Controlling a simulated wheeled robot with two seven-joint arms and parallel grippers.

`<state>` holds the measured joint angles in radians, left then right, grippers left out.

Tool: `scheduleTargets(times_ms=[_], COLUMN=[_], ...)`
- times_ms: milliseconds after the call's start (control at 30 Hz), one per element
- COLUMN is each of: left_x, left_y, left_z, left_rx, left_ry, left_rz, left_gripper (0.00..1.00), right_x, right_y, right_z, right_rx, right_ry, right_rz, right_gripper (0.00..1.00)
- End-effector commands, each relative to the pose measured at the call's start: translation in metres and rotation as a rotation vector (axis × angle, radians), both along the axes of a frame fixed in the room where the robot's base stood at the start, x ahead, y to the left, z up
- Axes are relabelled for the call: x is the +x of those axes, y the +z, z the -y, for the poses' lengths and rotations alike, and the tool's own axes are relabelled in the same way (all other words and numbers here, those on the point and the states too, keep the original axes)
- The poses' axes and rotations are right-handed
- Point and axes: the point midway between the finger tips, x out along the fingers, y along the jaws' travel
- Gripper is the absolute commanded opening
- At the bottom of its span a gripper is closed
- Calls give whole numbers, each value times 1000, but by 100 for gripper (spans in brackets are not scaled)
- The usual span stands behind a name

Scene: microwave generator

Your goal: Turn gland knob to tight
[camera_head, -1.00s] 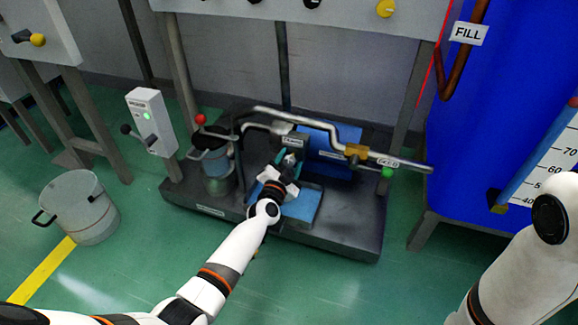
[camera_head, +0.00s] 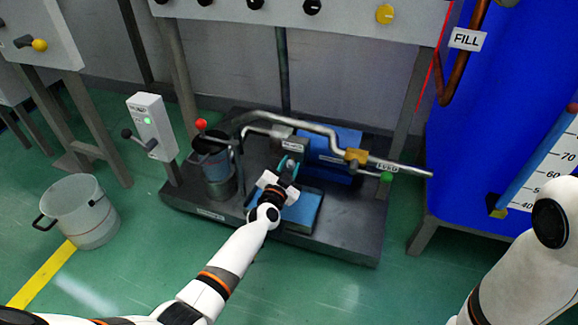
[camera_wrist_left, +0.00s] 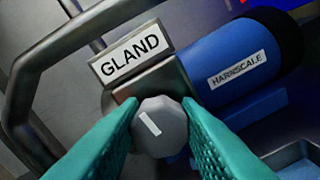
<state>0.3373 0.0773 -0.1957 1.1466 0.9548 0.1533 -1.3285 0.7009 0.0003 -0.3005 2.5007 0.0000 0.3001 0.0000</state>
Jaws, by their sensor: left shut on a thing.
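The gland knob (camera_wrist_left: 160,127) is a grey faceted knob with a white mark on its face, below a plate reading GLAND (camera_wrist_left: 130,54). In the left wrist view the mark is tilted, running from upper left to lower right. My left gripper (camera_wrist_left: 162,122) has its teal fingers on both sides of the knob and is shut on it. In the head view the left gripper (camera_head: 287,167) is at the pump on the dark platform, and the knob is hardly visible there. My right gripper is out of view; only part of my right arm shows at the lower right.
A blue motor labelled HARNSCALE (camera_wrist_left: 238,68) lies right of the knob. A bent metal pipe (camera_head: 300,125) with a yellow fitting passes above. A blue tray (camera_head: 303,211) lies below the gripper. A bucket (camera_head: 78,211) stands on the floor at left.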

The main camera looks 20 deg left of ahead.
Motion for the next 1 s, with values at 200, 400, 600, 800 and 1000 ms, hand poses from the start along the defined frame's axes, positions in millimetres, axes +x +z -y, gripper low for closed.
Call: scheduleTargets(times_ms=[200,400,600,800,1000], left_x=[0,0,0,0,0], left_y=[1,0,0,-1,-1], left_z=[0,0,-1,-1,-2], left_rx=[-188,-377,-568,-758,-943], left_ry=[-1,-1,-1,-1,0], left_rz=[-8,-15,-22,-29,-36], left_gripper=[7,7,7,7,7], right_x=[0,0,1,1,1], right_y=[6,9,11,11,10], right_z=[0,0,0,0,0], right_rx=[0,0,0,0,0], right_ry=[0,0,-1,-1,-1], right_rz=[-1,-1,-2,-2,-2], right_gripper=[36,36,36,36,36])
